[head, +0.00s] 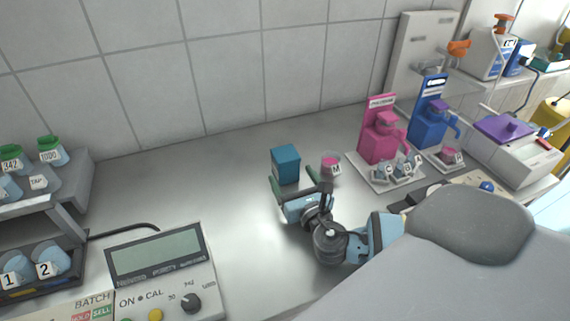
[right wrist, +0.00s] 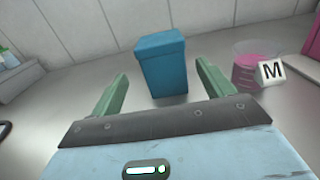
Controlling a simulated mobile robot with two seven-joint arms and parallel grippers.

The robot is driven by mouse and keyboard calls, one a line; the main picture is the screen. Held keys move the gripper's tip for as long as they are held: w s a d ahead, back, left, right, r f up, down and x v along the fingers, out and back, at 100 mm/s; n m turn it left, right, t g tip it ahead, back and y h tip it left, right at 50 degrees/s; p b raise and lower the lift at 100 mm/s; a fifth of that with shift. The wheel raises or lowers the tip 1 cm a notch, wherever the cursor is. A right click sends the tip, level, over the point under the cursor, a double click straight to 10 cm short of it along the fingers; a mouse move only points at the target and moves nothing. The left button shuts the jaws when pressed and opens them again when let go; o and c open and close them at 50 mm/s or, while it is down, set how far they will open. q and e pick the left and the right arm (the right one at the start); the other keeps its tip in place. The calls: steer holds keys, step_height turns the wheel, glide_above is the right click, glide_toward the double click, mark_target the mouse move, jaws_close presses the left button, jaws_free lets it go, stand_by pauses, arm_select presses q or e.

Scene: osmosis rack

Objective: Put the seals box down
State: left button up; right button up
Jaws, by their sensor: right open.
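The seals box, a teal-blue upright box (head: 286,164), stands on the grey bench top near the tiled wall. In the right wrist view the box (right wrist: 162,66) stands just beyond and between the two green fingers. My right gripper (head: 291,189) is open and is not shut on the box; its fingers (right wrist: 160,90) are spread to either side. The box rests upright on the bench. My left gripper is not in view.
A beaker of pink liquid marked M (head: 331,164) stands close to the right of the box. Pink (head: 381,130) and blue (head: 429,110) dispensers stand further right. A control panel with a display (head: 158,252) lies front left. Bench left of the box is clear.

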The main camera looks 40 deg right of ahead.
mark_target(285, 158)
steer(key=shift+x, duration=0.8)
steer(key=shift+w+d+r, duration=0.15)
steer(key=shift+w, duration=0.1)
steer(key=x, duration=0.3)
steer(key=shift+w+d+r, duration=0.15)
steer(key=shift+d+r, duration=0.1)
steer(key=shift+r, duration=0.1)
steer(key=shift+w+d+f, duration=0.1)
steer(key=shift+w+d, duration=0.05)
steer(key=shift+w, duration=0.4)
steer(key=shift+c, duration=0.4)
steer(key=c, duration=1.1)
steer(key=shift+o, duration=0.2)
